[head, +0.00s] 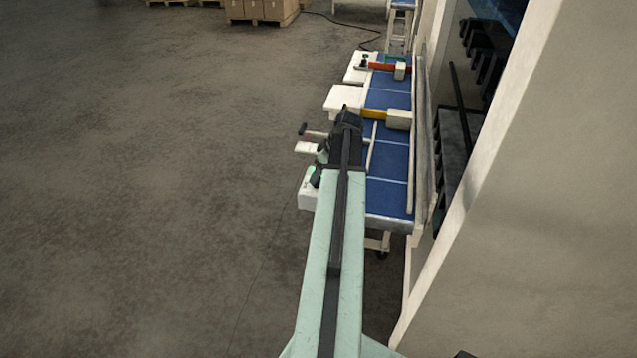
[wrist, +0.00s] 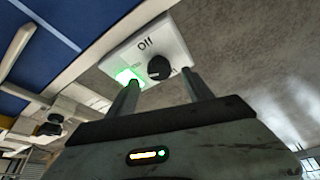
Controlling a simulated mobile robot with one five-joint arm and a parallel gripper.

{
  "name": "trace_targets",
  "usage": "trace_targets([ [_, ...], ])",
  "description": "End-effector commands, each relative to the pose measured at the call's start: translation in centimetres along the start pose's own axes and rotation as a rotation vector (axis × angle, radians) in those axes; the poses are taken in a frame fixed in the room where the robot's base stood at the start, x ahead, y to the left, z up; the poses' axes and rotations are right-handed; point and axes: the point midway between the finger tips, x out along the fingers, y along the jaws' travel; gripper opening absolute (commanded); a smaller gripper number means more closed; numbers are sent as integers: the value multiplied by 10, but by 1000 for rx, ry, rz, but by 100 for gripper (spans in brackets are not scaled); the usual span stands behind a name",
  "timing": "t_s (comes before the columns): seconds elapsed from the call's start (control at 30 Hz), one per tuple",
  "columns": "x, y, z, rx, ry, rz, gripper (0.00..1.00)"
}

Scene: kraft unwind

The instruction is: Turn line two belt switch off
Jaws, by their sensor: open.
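In the wrist view a white switch plate (wrist: 150,50) carries a black round knob (wrist: 159,67), the word "Off" at its far side and a lit green lamp (wrist: 128,76) to the left of the knob. A second label beside the knob is partly hidden. I cannot tell clearly where the knob points. My gripper (wrist: 160,79) is open, with one finger on each side of the knob in the picture; contact cannot be told. In the head view the nearest white box (head: 308,194) with a green glow stands at the belt's left side, partly covered by my arm.
The blue belt (head: 390,160) runs away along the right, with a yellow part (head: 374,114) and an orange-red part (head: 388,67) across it. Other white boxes (head: 344,98) stand along its left edge. A pale wall (head: 540,200) closes the right.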

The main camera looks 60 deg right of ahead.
Motion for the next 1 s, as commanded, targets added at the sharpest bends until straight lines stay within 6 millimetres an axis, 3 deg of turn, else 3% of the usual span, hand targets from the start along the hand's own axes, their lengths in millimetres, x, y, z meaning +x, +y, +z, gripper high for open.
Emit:
trace_targets([
  [0.03,19,0,3,0,0,0,60],
  [0.13,31,1,3,1,0,0,60],
  [0.43,31,0,0,2,0,0,60],
  [0.6,31,0,0,2,0,0,13],
  [0.67,31,0,0,2,0,0,0],
  [0.7,32,6,-1,2,0,1,0],
  [1.0,30,1,2,52,2,24,0],
])
